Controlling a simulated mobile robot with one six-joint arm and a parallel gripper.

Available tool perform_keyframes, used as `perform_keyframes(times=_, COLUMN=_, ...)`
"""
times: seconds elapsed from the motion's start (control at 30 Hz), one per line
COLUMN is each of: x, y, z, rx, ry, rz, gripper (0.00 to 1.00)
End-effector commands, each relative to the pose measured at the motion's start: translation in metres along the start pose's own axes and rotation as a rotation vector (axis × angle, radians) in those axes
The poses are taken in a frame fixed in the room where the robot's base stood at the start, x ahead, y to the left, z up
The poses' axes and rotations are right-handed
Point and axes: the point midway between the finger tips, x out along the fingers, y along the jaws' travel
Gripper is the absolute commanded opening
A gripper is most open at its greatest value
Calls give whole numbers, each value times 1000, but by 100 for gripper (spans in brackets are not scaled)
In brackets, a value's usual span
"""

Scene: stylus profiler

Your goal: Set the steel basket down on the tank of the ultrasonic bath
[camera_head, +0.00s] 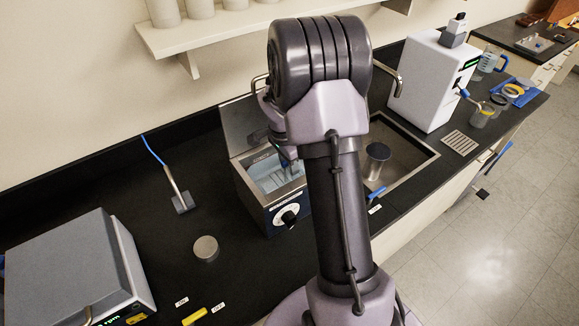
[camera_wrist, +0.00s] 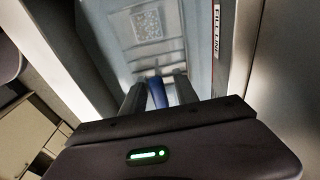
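The ultrasonic bath (camera_head: 282,212) stands on the dark counter, a blue-and-grey box with a front knob. Its open tank (camera_head: 262,168) shows pale blue liquid. My gripper (camera_head: 287,161) is over the tank, partly hidden by my arm. In the wrist view my gripper (camera_wrist: 160,97) points down into the tank, its dark fingers closed about a blue grip. A pale perforated panel, seemingly the steel basket (camera_wrist: 158,24), shows beyond the fingertips, within the tank walls. Whether it touches the tank floor cannot be told.
A raised lid (camera_head: 240,122) stands behind the bath, and a sink (camera_head: 415,155) lies to its right. A grey instrument (camera_head: 65,265) is front left, a white one (camera_head: 430,80) back right. A shelf (camera_head: 230,32) hangs above the counter.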

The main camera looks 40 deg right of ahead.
Motion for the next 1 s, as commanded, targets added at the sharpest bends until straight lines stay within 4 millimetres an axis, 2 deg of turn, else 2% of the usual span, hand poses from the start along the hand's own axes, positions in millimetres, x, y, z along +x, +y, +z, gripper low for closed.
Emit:
perform_keyframes(times=0.13, x=-20, y=-1, z=-1, rx=0, ry=1, rz=-3, gripper=36)
perform_keyframes(times=0.4, x=-96, y=-1, z=-1, rx=0, ry=1, rz=-3, gripper=36)
perform_keyframes(times=0.63, x=-132, y=1, z=5, rx=-23, ry=-2, rz=-14, gripper=36)
perform_keyframes(times=0.67, x=-142, y=4, z=12, rx=-52, ry=-4, rz=-29, gripper=36)
perform_keyframes(times=0.77, x=-199, y=28, z=57, rx=-249, ry=-18, rz=-132, gripper=36)
perform_keyframes(times=0.8, x=-224, y=46, z=82, rx=-360, ry=-23, rz=-188, gripper=36)
perform_keyframes(times=0.87, x=-255, y=79, z=118, rx=-536, ry=-25, rz=-278, gripper=36)
perform_keyframes(times=0.9, x=-270, y=102, z=139, rx=-648, ry=-22, rz=-337, gripper=36)
perform_keyframes(times=1.0, x=-288, y=157, z=181, rx=-895, ry=-5, rz=-474, gripper=36)
